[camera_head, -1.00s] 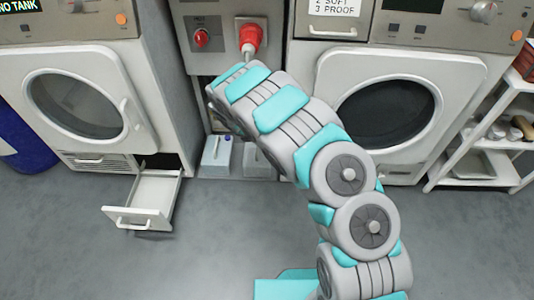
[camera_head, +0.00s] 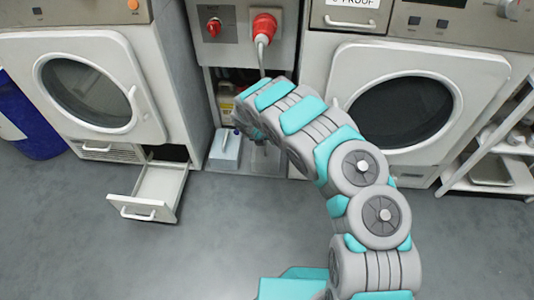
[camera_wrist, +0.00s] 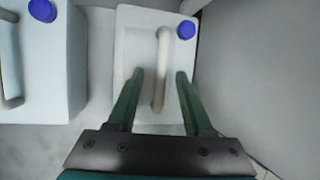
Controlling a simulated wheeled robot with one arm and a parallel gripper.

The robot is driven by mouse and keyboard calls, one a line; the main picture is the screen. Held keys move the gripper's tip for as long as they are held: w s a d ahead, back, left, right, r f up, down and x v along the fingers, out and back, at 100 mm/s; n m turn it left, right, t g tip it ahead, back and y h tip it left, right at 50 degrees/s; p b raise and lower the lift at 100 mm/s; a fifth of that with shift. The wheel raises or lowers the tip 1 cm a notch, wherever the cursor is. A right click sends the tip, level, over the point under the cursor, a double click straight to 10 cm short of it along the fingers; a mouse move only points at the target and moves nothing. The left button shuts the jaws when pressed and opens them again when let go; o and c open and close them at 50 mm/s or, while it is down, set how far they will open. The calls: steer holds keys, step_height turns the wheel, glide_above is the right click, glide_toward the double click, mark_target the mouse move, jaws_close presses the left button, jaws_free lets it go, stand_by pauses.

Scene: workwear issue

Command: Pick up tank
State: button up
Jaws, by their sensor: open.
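A white tank (camera_wrist: 128,55) with a blue cap and a pale bar handle (camera_wrist: 161,70) lies beneath my gripper (camera_wrist: 160,75) in the wrist view. My gripper is open, with one green finger on each side of the handle. I cannot tell whether the fingers are low enough to be level with it. A second white tank (camera_wrist: 62,85) with a blue cap stands to the left. In the head view the left tank (camera_head: 226,148) shows on the floor of the recess, and the right tank (camera_head: 266,160) is partly hidden by my arm. My gripper is hidden there.
The tanks stand between two machines with round doors (camera_head: 88,92) (camera_head: 403,110). An open drawer (camera_head: 148,190) juts out at the left. A red plug (camera_head: 263,26) with a hanging cable is above the recess. A white shelf rack (camera_head: 495,165) stands right. The front floor is clear.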

steer(key=shift+r, duration=0.1)
jaws_close()
stand_by(1.2)
